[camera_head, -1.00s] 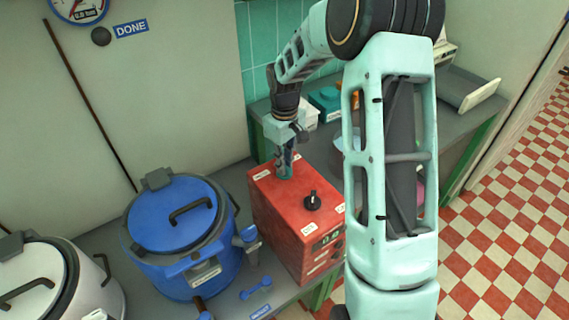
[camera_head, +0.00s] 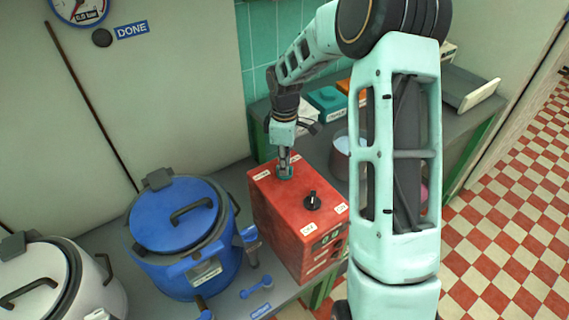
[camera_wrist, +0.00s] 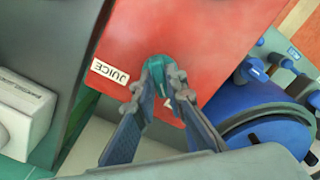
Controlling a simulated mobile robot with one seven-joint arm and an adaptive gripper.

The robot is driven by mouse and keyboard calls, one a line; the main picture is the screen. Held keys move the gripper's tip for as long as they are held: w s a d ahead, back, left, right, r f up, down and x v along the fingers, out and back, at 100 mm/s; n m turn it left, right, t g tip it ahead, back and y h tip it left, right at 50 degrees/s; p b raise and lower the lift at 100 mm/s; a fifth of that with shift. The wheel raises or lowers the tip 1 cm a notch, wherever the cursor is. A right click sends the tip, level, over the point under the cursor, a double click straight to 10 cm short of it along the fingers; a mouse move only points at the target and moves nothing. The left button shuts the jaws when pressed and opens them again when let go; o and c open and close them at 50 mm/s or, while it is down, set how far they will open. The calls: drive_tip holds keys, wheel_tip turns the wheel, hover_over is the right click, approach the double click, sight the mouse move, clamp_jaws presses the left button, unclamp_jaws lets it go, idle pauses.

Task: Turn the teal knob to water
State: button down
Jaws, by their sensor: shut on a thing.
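The teal knob (camera_head: 284,173) sits on top of the red box (camera_head: 300,245), near its back edge. My gripper (camera_head: 284,163) points down at it and is shut on it. In the wrist view the teal knob (camera_wrist: 157,66) lies between the two fingertips of my gripper (camera_wrist: 160,82). A "JUICE" label (camera_wrist: 110,72) is on the red top beside the knob in that view. My fingers hide part of the knob, and I cannot tell where it points. I cannot read a water label in these frames.
A black knob (camera_head: 312,201) stands on the same red box, nearer the front. A blue lidded kettle (camera_head: 160,225) is left of the box and a white kettle (camera_head: 40,285) is further left. A grey pot (camera_head: 345,165) stands behind right.

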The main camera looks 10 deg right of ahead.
drive_tip(key=shift+w, duration=0.1)
idle(0.3)
drive_tip(key=c, duration=2)
unclamp_jaws()
drive_tip(key=shift+o, duration=0.2)
wheel_tip(320, 180, up, 12)
drive_tip(key=shift+r, duration=0.1)
